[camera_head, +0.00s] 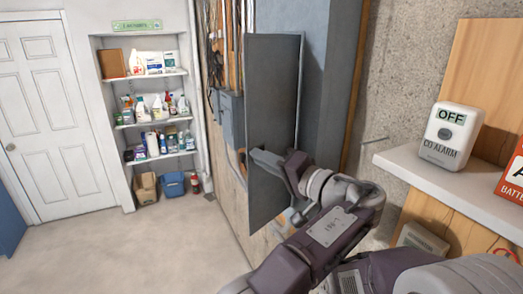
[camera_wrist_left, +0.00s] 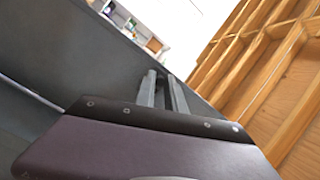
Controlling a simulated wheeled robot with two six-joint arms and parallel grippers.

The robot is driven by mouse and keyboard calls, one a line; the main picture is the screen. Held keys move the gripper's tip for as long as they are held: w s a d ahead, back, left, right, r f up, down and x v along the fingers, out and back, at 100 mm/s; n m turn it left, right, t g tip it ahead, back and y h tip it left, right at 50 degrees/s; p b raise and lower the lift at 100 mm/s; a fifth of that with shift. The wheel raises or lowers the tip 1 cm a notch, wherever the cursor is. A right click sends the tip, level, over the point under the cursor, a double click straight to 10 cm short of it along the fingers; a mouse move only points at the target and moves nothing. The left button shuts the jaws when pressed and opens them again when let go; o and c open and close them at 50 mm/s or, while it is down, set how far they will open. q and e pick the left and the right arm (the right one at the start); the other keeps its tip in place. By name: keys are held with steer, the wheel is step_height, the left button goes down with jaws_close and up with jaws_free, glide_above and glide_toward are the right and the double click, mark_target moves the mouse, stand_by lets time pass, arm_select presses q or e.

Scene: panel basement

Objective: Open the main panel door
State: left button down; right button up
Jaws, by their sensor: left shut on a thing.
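The main panel door (camera_head: 272,85) is a tall grey sheet standing out at an angle beside the grey panel box (camera_head: 231,118) on the wall. My left gripper (camera_head: 256,157) lies across the lower half of the door, its fingers by the door's left edge; it is shut on the door, though the exact contact is hard to see. In the left wrist view the two fingers (camera_wrist_left: 162,92) extend beside the grey door surface (camera_wrist_left: 70,60). The arm hides part of the door's lower right. My right gripper is not in view.
A CO alarm (camera_head: 451,136) sits on a white shelf (camera_head: 440,182) at the right, near my arm. A shelf unit of cleaning bottles (camera_head: 150,74) and a white door (camera_head: 50,105) stand at the back left. The floor (camera_head: 130,250) at left is clear.

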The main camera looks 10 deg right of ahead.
arm_select(q)
steer(key=shift+r, duration=0.1)
stand_by(0.3)
steer(key=c, duration=1.6)
jaws_free()
steer(key=shift+c, duration=0.2)
steer(key=shift+o, duration=1.2)
